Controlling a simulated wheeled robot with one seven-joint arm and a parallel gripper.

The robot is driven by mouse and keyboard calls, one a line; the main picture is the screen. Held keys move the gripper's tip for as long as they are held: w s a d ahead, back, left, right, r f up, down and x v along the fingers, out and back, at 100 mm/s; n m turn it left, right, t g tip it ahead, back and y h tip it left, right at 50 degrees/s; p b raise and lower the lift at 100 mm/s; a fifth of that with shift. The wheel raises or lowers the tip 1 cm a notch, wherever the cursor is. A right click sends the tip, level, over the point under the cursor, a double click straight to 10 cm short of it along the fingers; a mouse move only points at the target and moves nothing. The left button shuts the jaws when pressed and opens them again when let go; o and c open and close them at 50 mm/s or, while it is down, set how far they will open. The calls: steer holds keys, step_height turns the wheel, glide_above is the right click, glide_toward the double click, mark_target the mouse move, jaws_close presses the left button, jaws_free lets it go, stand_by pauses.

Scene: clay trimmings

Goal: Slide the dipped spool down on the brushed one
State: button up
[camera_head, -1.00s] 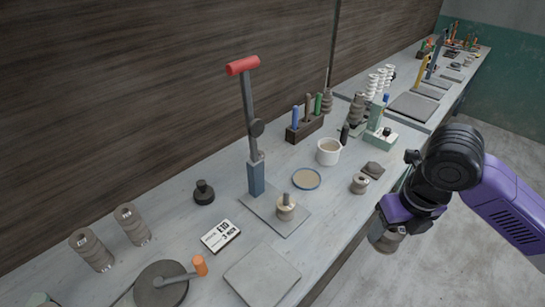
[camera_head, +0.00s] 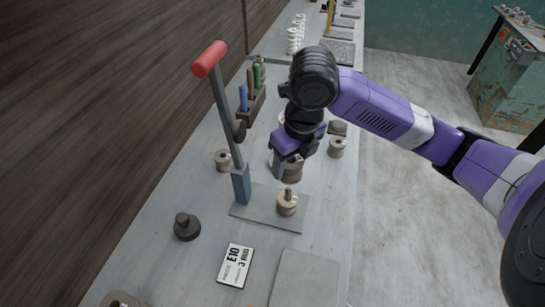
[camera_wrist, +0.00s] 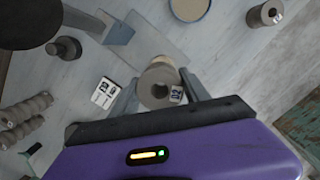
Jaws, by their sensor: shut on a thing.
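My gripper (camera_head: 288,173) is shut on a grey-brown spool (camera_head: 291,169), which it holds above the press plate. In the wrist view the same spool (camera_wrist: 157,88) sits between the two fingers, with its round hole showing and a small black-and-white tag on its side. A pale spool (camera_head: 287,205) stands on the plate (camera_head: 254,211) with a grey peg (camera_head: 289,191) rising from its middle. The held spool is apart from it, above and slightly behind in the head view. In the wrist view the held spool hides most of the lower one.
The red-handled lever press (camera_head: 241,184) stands just left of the spools. A black knobbed weight (camera_head: 187,227), a printed card (camera_head: 235,265) and a grey slab (camera_head: 303,277) lie nearer. A loose spool (camera_head: 336,147) stands at right, and a tool block (camera_head: 255,104) behind.

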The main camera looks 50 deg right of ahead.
steer(key=b, duration=0.3)
glide_above(288, 188)
steer(key=shift+f, duration=2.55)
steer(key=shift+b, duration=0.9)
steer(key=shift+f+b, duration=2.65)
steer(key=shift+b, duration=0.15)
steer(key=o, duration=1.7)
steer(key=shift+s+a+r, duration=0.1)
steer(key=shift+s+r, duration=0.1)
steer(key=shift+r, duration=1.1)
steer(key=shift+s+d+r, duration=0.1)
steer(key=shift+s+r, duration=0.05)
steer(key=shift+r, duration=1.1)
steer(key=shift+s+a+r, duration=0.1)
steer(key=shift+s+r, duration=0.1)
steer(key=shift+r, duration=1.1)
